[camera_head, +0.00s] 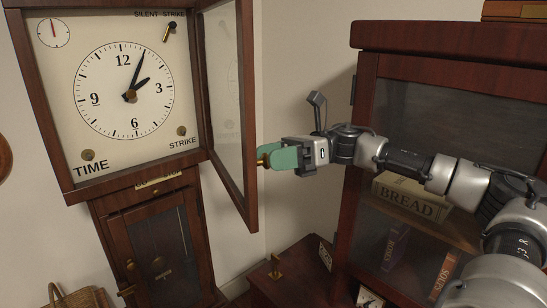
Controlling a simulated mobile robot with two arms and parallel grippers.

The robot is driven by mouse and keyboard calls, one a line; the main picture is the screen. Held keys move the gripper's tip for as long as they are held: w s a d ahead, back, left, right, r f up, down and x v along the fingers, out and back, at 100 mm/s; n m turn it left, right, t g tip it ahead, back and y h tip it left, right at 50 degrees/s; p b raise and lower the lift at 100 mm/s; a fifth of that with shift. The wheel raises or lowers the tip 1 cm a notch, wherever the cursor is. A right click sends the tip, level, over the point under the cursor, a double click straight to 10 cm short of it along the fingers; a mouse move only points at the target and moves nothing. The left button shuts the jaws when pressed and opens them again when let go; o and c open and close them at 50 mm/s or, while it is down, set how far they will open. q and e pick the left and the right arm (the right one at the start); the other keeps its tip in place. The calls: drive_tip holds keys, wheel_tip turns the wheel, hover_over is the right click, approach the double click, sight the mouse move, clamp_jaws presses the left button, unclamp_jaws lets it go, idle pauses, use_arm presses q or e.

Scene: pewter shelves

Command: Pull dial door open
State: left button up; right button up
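The clock's dial door (247,120), a dark wood frame with a glass pane, stands swung well out from the dial. It joins the case at the right of the white clock face (155,75), and its free edge points toward me. My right gripper (265,158), with green fingers, comes in from the right and meets this free edge. A small brass knob (262,161) shows at the fingertips, and the fingers look closed around it. The fingers hide part of the knob. My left gripper is not in view.
A dark wood cabinet (440,45) with glass panes stands at the right, behind my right arm; a bread box (410,198) shows inside. The clock's lower case door (158,250) is below the dial. A wicker basket (75,298) is at bottom left. Bare wall lies between clock and cabinet.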

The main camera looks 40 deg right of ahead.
idle(0.3)
drive_tip(key=s+d+r+b, duration=0.3)
drive_tip(key=s+r+b, duration=0.5)
drive_tip(key=s+r, duration=0.3)
drive_tip(key=shift+d, duration=0.35)
